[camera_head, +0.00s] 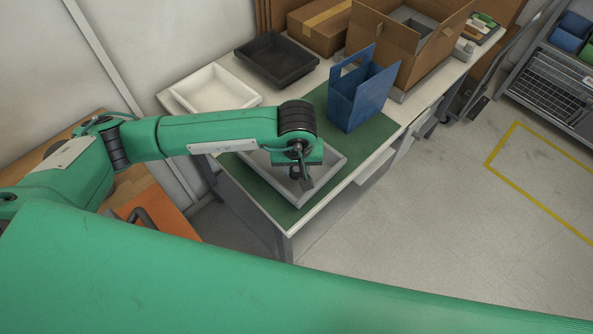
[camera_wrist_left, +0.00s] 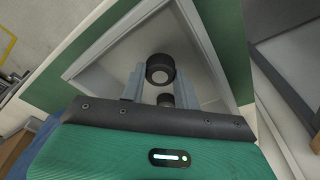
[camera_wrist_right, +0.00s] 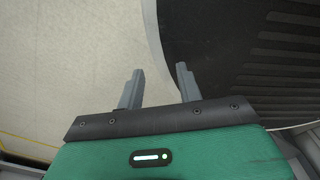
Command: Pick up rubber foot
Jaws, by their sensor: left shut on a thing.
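In the left wrist view a black round rubber foot (camera_wrist_left: 160,69) with a pale disc on its end sits between the two grey fingers of my left gripper (camera_wrist_left: 160,80). The gripper is shut on it, over a grey tray (camera_wrist_left: 112,58). A second, smaller-looking black foot (camera_wrist_left: 165,100) shows below it in that view, partly hidden by the gripper body. In the head view my left gripper (camera_head: 300,178) points down over the tray (camera_head: 328,176), and the wrist hides part of the tray. My right gripper (camera_wrist_right: 159,88) is open and empty.
The tray stands on a green mat (camera_head: 376,134) at the table's front. A blue holder (camera_head: 357,102) stands just behind to the right. A white tray (camera_head: 213,91), a black tray (camera_head: 276,60) and cardboard boxes (camera_head: 322,27) stand further back. The floor (camera_head: 450,200) at right is clear.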

